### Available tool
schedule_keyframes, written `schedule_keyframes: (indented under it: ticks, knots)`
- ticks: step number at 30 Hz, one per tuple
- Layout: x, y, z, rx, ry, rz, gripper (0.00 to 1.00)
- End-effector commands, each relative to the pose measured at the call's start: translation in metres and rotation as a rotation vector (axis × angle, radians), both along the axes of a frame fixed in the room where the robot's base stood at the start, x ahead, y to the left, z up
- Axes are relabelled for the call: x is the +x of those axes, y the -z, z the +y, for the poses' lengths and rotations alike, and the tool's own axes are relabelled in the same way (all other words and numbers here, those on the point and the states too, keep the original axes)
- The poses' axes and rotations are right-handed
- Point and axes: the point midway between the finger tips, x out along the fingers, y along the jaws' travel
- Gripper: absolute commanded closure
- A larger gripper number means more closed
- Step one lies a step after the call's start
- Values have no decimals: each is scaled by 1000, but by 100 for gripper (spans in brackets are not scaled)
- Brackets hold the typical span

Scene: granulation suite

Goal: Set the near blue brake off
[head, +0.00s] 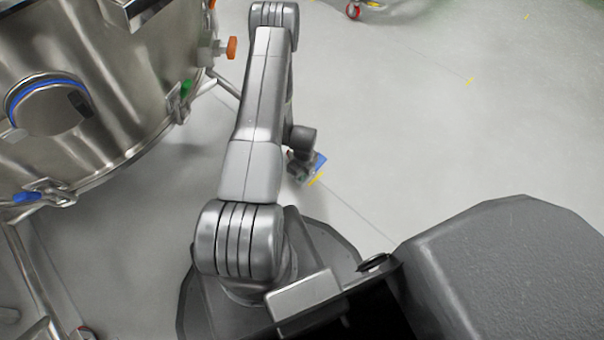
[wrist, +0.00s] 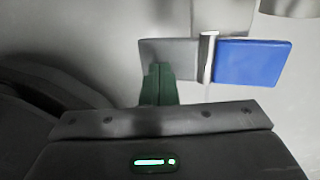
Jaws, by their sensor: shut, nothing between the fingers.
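The near blue brake shows in the wrist view as a flat two-part plate with a blue right half (wrist: 252,62) and a grey left half (wrist: 170,50). An upright metal pin (wrist: 208,57) stands between the halves. My gripper (wrist: 159,72) is shut and empty, its green fingers together in front of the grey half; whether they touch it I cannot tell. In the head view a blue piece (head: 320,161) shows low beside the end of my arm, which hides most of the gripper and the brake's surroundings.
A large steel vessel (head: 110,110) fills the upper left of the head view, with an orange knob (head: 231,47), a green handle (head: 186,88) and a blue handle (head: 27,197). A red-wheeled caster (head: 354,11) stands at the top. The floor to the right is clear.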

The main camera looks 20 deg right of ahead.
Motion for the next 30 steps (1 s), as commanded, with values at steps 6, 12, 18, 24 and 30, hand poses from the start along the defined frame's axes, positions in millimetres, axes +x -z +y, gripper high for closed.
schedule_keyframes:
  ticks: [6,12,18,24,30]
  knots:
    - [0,5,1,0,-1,0,100]
    - [0,7,1,0,-1,0,100]
    - [0,7,1,1,-1,0,100]
    - [-1,8,1,1,-1,1,100]
    - [-3,1,1,1,-1,1,100]
